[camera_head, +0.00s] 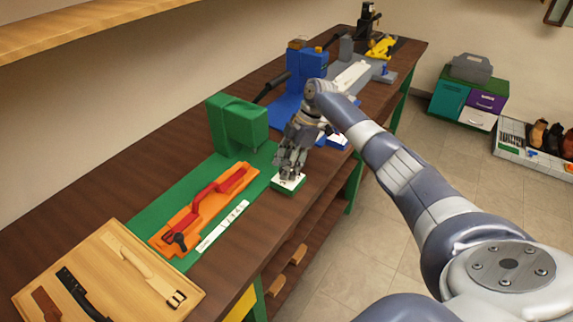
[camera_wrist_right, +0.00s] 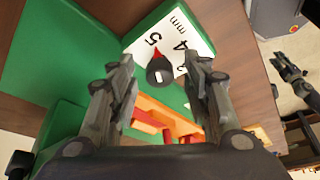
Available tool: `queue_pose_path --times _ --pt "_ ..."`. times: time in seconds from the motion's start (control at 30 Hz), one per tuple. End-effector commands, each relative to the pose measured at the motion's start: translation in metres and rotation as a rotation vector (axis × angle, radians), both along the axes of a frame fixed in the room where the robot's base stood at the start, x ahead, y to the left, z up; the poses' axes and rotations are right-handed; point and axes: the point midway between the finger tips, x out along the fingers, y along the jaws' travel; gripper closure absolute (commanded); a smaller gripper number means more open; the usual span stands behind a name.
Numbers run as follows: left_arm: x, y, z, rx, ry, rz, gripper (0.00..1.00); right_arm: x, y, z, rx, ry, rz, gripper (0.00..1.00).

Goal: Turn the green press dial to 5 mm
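The green press (camera_head: 238,127) stands on the bench with a long green base. At its right end is a green block with a white dial face (camera_wrist_right: 195,47), which also shows in the head view (camera_head: 288,184). The face carries "5", "4" and "mm". A round black knob (camera_wrist_right: 160,71) with a red pointer (camera_wrist_right: 158,53) sits on it; the pointer is toward the 5. My right gripper (camera_wrist_right: 158,76) is over the dial, fingers apart on either side of the knob, with gaps visible; it shows in the head view (camera_head: 290,172). A small dark shape (camera_wrist_right: 292,74) resembles my left gripper.
An orange tray (camera_head: 187,218) with a red strap lies on the green base, beside a white ruler strip (camera_head: 222,226). A wooden board (camera_head: 110,260) with straps is at the near left. Blue (camera_head: 305,65) and grey presses stand farther along the bench.

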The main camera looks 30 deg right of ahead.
Motion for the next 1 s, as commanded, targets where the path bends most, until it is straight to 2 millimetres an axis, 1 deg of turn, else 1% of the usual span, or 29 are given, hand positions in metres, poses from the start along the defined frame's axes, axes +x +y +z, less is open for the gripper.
queue_pose_path --times 0.17,0.27,0.37,0.6,0.7,0.8,0.9,1.0 --pt "-0.001 0.003 0.0 0.004 0.001 -0.001 0.67 0.0 0.0 0.001 0.001 -0.001 0.0 0.56" --pt "-0.001 0.003 0.0 0.003 0.001 -0.001 0.67 0.0 -0.002 0.006 0.0 -0.003 -0.001 0.56" --pt "-0.001 0.002 0.0 0.002 0.001 -0.001 0.67 -0.001 -0.008 0.019 0.0 -0.004 -0.002 0.56" --pt "0.0 0.001 0.0 0.001 0.001 -0.001 0.67 -0.005 -0.027 0.067 0.0 -0.005 -0.002 0.56" --pt "0.0 0.001 0.0 0.001 0.0 0.0 0.67 -0.007 -0.034 0.085 0.0 -0.003 -0.002 0.56" --pt "0.0 0.001 0.0 0.001 0.0 0.0 0.67 -0.009 -0.039 0.098 0.0 -0.003 -0.001 0.56" --pt "0.0 0.0 0.0 0.0 0.0 0.0 0.67 -0.01 -0.042 0.106 0.001 -0.001 0.0 0.56" --pt "0.0 0.0 0.0 0.0 0.0 0.0 0.67 -0.01 -0.044 0.11 0.001 0.0 0.0 0.56"
